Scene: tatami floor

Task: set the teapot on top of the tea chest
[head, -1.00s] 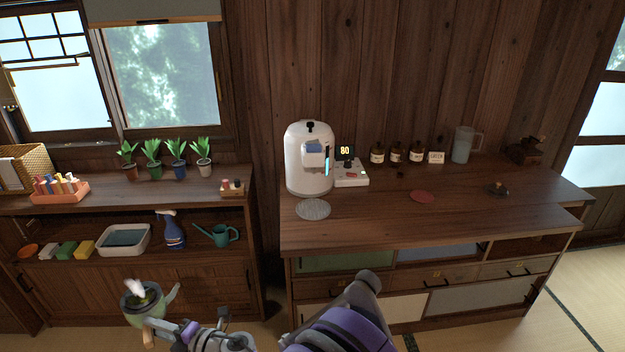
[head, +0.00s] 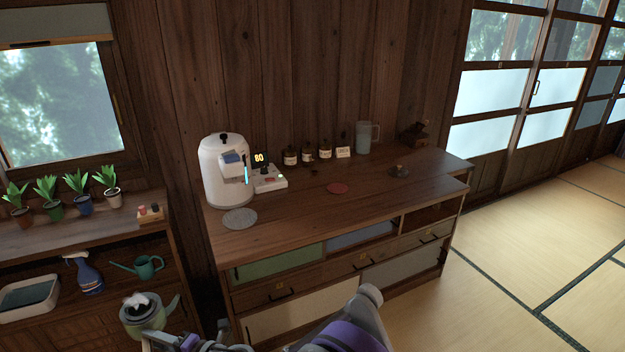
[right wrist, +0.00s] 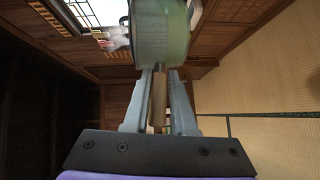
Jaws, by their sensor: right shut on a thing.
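The green teapot (head: 143,314) is at the lower left of the head view, with its spout pointing up to the right and a whitish patch at its top. My right gripper (head: 168,342) is shut on its handle. In the right wrist view the handle (right wrist: 158,98) sits between the two fingers (right wrist: 159,95), below the teapot's green body (right wrist: 160,32). The wooden chest (head: 300,226), with drawers and sliding panels, stands to the right of the teapot; I take it as the tea chest. My left gripper is not in view.
The front top has bare room. A shelf (head: 120,222) with potted plants stands left.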

